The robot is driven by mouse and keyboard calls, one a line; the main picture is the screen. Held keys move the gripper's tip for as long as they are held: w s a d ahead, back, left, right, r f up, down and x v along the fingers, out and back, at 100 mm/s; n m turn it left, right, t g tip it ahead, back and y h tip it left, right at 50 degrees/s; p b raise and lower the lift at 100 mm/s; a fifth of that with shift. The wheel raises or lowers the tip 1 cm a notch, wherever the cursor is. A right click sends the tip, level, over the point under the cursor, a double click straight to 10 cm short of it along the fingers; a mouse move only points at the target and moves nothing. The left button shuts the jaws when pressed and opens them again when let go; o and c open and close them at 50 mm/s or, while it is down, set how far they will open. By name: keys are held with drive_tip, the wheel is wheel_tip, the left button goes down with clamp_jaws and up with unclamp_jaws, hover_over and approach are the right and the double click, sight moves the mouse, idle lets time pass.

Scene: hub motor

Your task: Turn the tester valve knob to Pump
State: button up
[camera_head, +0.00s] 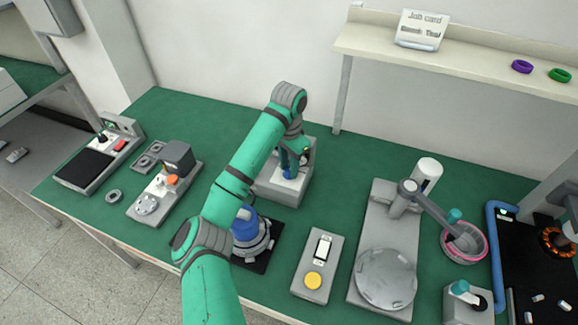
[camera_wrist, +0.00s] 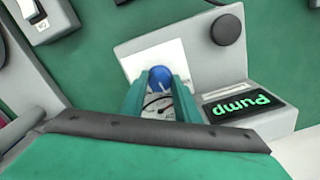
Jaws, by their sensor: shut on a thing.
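The tester (camera_wrist: 228,62) is a grey box with a white dial plate (camera_wrist: 140,62), also seen in the head view (camera_head: 303,180) behind my arm. A blue valve knob (camera_wrist: 160,78) with a pale pointer line sits on the plate. My gripper (camera_wrist: 161,90) has its two green fingers on either side of the knob and is shut on it. The tester's black display (camera_wrist: 243,106) reads "Pump" in green letters, upside down in the wrist view. A gauge face with a dark needle (camera_wrist: 157,103) shows between the fingers. The plate's markings are partly hidden.
A dark round button (camera_wrist: 228,29) sits on the tester. In the head view, a blue-topped motor part (camera_head: 247,230) stands in front, below my arm.

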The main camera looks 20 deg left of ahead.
sight(289, 170)
drive_tip(key=o, duration=1.1)
drive_tip(key=shift+c, duration=0.2)
drive_tip(key=shift+r, duration=0.1)
wheel_tip(289, 170, up, 11)
drive_tip(key=shift+f, duration=0.2)
